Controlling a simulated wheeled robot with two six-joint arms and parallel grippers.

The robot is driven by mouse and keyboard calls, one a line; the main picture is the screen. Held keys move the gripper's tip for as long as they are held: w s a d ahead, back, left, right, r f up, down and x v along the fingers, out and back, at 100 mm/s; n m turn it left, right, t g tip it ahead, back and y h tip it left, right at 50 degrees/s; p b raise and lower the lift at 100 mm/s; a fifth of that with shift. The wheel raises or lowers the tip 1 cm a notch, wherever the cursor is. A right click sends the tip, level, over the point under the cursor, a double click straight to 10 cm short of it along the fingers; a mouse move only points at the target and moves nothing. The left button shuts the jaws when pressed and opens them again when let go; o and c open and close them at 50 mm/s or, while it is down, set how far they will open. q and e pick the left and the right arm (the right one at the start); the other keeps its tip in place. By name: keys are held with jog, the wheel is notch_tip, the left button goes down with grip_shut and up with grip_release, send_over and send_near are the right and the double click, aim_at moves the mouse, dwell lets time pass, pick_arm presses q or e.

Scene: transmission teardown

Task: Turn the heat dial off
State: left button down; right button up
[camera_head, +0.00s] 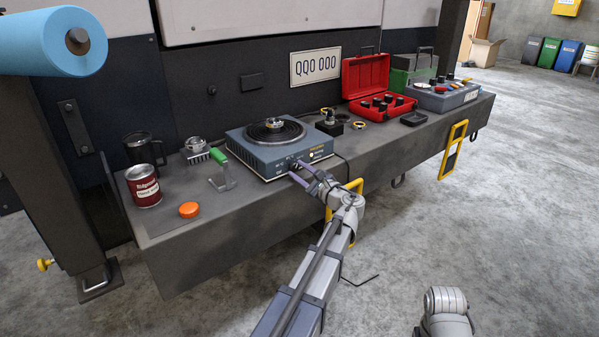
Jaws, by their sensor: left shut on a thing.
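A blue-grey hot plate (265,158) with a black coil on top stands on the dark bench. A small metal part (273,123) sits on the coil. My left gripper (297,172) reaches the front face of the hot plate and is shut on the heat dial (294,163). The dial is small and mostly hidden by the fingers, so its setting cannot be read. My right gripper is out of view; only a piece of my right arm shows at the bottom right.
A green-handled tool (222,168), an orange cap (189,210), a red can (144,187) and a dark mug (143,152) stand left of the hot plate. An open red case (367,78) and a grey tray (443,98) are to the right. The bench front (215,245) drops to open floor.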

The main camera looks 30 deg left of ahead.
pick_arm(q)
jog(key=n, duration=1.4)
jog(key=shift+n, duration=0.3)
jog(key=n, duration=0.3)
jog(key=shift+n, duration=0.3)
jog(key=n, duration=0.3)
jog(key=shift+r+n, duration=0.1)
jog(key=shift+n, duration=0.3)
jog(key=n, duration=0.3)
jog(key=shift+s, duration=0.1)
jog(key=shift+n, duration=2)
